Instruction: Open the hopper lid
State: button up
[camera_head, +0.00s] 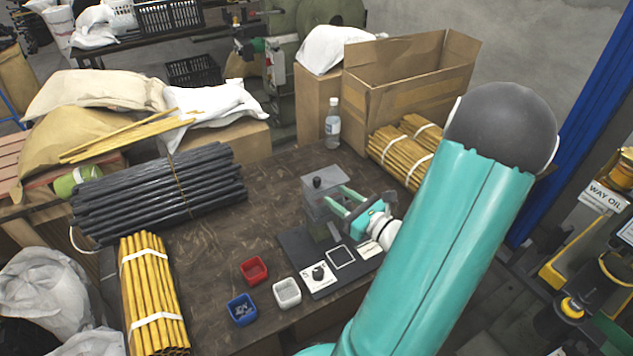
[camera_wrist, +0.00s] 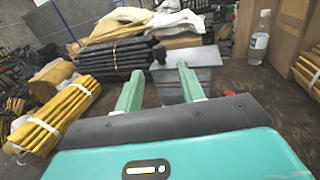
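The hopper (camera_head: 318,218) is a grey, see-through box on a dark base plate on the brown table in the head view. Its pale lid (camera_head: 333,173) shows at the top with a black knob (camera_head: 318,182) on it. I cannot tell for sure whether the lid is raised. My gripper (camera_head: 335,196) is open, with its two green fingers at the near right side of the lid, close to the knob. In the wrist view, my gripper (camera_wrist: 159,72) has its fingers apart with nothing held. A pale flat panel (camera_wrist: 192,56), apparently the lid, lies beyond the fingertips.
A red bin (camera_head: 254,270), a white bin (camera_head: 287,292) and a blue bin (camera_head: 242,310) stand left of the base plate. Dark rods (camera_head: 160,190) and yellow rods (camera_head: 152,290) lie at the left. A bottle (camera_head: 332,124) and a cardboard box (camera_head: 405,85) stand behind.

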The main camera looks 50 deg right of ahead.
aim_at(320, 184)
jog(key=w, duration=0.8)
jog(key=shift+w+d, duration=0.2)
jog(key=shift+w, duration=0.1)
jog(key=shift+c, duration=0.2)
grip_shut()
